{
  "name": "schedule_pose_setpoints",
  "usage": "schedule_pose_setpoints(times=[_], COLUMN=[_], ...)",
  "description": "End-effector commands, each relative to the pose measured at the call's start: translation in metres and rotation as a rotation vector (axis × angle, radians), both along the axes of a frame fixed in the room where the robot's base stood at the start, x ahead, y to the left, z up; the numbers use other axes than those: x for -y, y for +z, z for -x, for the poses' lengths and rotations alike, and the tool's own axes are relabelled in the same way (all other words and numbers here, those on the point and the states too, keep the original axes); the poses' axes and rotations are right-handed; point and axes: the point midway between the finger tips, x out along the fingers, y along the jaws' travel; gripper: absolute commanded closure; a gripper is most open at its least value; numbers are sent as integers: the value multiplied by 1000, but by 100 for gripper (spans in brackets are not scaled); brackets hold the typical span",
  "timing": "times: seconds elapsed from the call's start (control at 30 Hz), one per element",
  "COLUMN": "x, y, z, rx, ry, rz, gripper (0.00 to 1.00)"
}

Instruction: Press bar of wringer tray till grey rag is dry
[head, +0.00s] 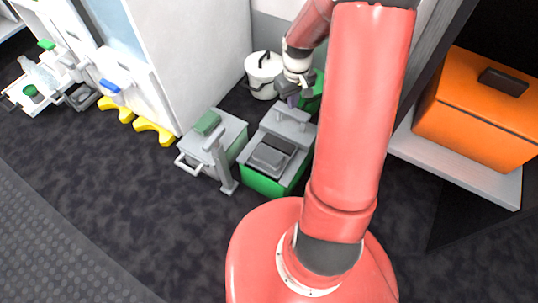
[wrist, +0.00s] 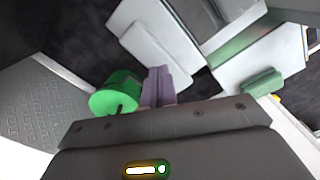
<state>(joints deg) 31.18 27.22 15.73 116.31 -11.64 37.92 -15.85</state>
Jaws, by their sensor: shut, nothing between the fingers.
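The wringer tray (head: 255,144) is a grey-topped unit on a green base, left of my arm in the head view. A raised grey bar (head: 291,115) runs across its far end. A grey block (head: 268,158) lies on its top; I cannot tell whether this is the grey rag or a press plate. My gripper (head: 291,101) is above and just behind the far end of the tray, apart from the block. In the wrist view its purple fingers (wrist: 158,84) are together and empty, close to a pale grey part. Whether they touch the bar is unclear.
A green container (head: 313,97) stands beside my gripper and a white lidded bucket (head: 264,72) behind it. A grey box with a green block (head: 208,123) and an upright post (head: 223,165) adjoins the tray's left. An orange case (head: 478,110) is at right.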

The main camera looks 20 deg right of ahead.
Motion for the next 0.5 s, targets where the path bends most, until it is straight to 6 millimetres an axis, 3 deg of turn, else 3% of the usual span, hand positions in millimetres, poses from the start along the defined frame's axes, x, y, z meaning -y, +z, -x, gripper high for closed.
schedule_pose_setpoints(times=[0.5], x=[0], y=[-19], z=[0], rx=[-1], ry=[0], rz=[0], gripper=[100])
